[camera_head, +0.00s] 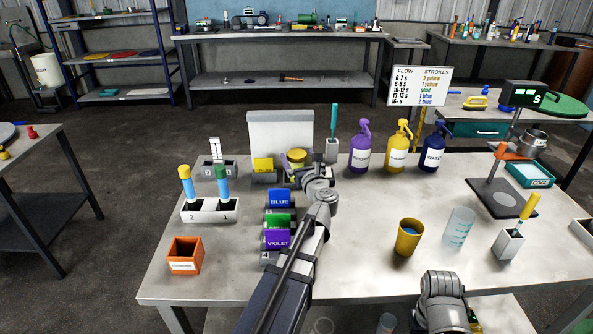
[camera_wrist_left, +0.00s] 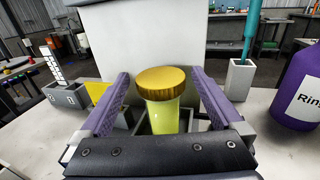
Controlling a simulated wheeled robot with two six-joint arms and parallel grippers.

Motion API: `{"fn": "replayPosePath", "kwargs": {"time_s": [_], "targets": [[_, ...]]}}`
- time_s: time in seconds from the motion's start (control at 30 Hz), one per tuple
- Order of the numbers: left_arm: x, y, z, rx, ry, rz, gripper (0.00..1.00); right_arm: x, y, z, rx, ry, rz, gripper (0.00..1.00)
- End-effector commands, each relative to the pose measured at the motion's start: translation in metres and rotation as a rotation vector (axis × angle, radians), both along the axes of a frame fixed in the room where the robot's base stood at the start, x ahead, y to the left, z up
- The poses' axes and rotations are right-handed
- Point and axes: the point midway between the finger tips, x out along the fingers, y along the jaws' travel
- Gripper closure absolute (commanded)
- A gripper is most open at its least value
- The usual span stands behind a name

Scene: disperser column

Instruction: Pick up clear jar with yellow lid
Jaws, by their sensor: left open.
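The clear jar with a yellow lid (camera_wrist_left: 163,84) stands upright in the left wrist view, between the two purple fingers of my left gripper (camera_wrist_left: 160,76). Yellow-green shows through its clear wall below the lid. The fingers are open, with a gap on each side of the jar. Its lower part is hidden by the gripper body. In the head view the yellow lid (camera_head: 296,154) shows just beyond my left gripper (camera_head: 307,171), whose wrist covers much of the jar.
A white panel (camera_head: 280,128) stands behind the jar. A yellow-labelled block (camera_head: 263,166) is left of it, and a holder with a teal tool (camera_head: 333,130) is right. A purple bottle (camera_head: 360,148) stands farther right. Blue, green and violet labelled bins (camera_head: 279,198) lie along my left arm.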

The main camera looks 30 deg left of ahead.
Motion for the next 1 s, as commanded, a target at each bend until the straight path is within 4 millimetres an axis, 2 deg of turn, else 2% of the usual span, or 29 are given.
{"fn": "replayPosePath", "kwargs": {"time_s": [0.03,0.13,0.4,1.0], "targets": [[0.008,0.007,0.0,0.0,0.0,0.002,0.0,0.0,0.0,0.0,0.0,0.0,0.0,1.0],[0.016,0.016,0.0,0.0,0.0,0.001,0.0,0.0,0.0,0.0,0.0,0.0,0.0,1.0],[0.016,0.018,0.0,0.0,0.0,-0.001,0.02,0.0,0.0,0.0,0.0,0.0,0.0,1.0],[0.016,0.018,0.0,0.0,0.0,0.0,0.7,0.0,0.0,0.0,0.0,0.0,0.0,1.0]]}}
